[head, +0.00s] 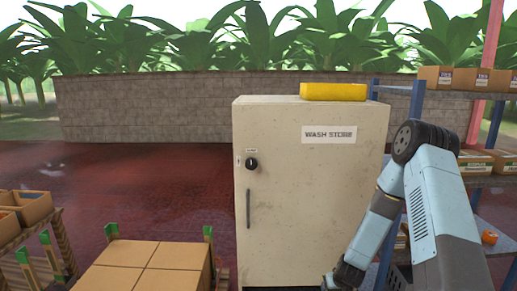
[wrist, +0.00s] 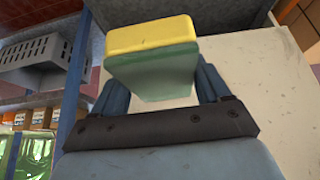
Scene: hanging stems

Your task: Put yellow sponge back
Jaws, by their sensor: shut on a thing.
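A sponge (wrist: 152,35), yellow on top with a green layer below, sits between the two blue fingers of my gripper (wrist: 160,82) in the wrist view. The gripper is shut on it. In the head view my arm reaches down to the bottom edge, in front of the cabinet's lower right; the gripper itself is out of that frame. A cream cabinet (head: 290,200) marked WASH STORE stands in the middle, its door closed, with a dark knob (head: 252,164) and a vertical handle (head: 248,208) at the left. A pale panel (wrist: 265,80) lies behind the sponge.
A long yellow block (head: 333,92) lies on the cabinet top. Blue-framed shelves with boxes (head: 466,78) stand at the right. Cartons (head: 150,255) stand at the front left. A grey perforated crate (wrist: 35,60) shows in the wrist view. Red floor (head: 150,180) is open at the left.

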